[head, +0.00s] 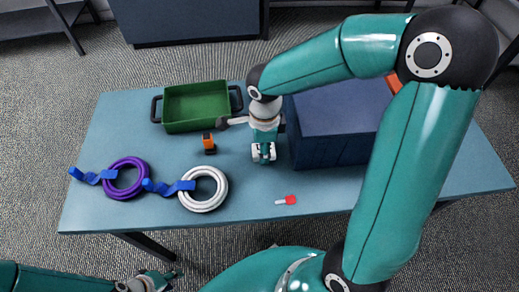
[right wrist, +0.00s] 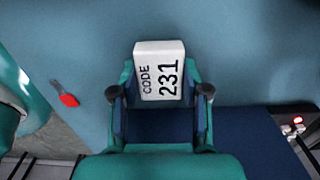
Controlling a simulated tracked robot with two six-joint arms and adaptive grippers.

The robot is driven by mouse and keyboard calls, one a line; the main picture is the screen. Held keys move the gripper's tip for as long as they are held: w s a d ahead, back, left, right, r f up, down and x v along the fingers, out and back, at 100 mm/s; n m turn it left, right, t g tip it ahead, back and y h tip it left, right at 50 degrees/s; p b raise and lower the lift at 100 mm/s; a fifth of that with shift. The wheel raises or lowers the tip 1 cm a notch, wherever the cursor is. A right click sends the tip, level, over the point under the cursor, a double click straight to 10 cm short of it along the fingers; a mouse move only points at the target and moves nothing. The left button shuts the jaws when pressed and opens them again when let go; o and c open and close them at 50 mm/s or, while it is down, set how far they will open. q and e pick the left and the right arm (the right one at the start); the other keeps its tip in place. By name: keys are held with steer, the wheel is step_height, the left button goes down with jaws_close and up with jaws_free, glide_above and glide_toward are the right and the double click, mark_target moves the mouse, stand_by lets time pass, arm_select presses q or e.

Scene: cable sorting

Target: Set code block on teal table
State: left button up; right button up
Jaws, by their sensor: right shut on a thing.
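The white code block (right wrist: 160,70), marked "CODE 231", is held between the fingers of my right gripper (right wrist: 160,92) in the right wrist view. In the head view my right gripper (head: 264,152) is over the middle of the teal table (head: 240,202), left of the dark blue box. Little of the block shows there. I cannot tell whether the block touches the tabletop. My left gripper (head: 158,281) is low at the bottom left, off the table's front edge. Its fingers are small and partly cut off by the frame.
A green tray (head: 197,127) stands at the back left. A blue box (head: 330,150) stands right of my right gripper. Purple (head: 118,192) and white (head: 222,187) cable coils with blue straps lie front left. An orange-black item (head: 208,143) and a red-tipped item (head: 290,200) lie nearby.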

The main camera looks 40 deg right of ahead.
steer(key=o, duration=0.7)
steer(key=shift+f, duration=0.1)
steer(key=o, duration=0.4)
steer(key=shift+o, duration=0.2)
steer(key=shift+r, duration=0.3)
step_height(320, 180, up, 12)
steer(key=p, duration=0.2)
steer(key=shift+f, duration=0.15)
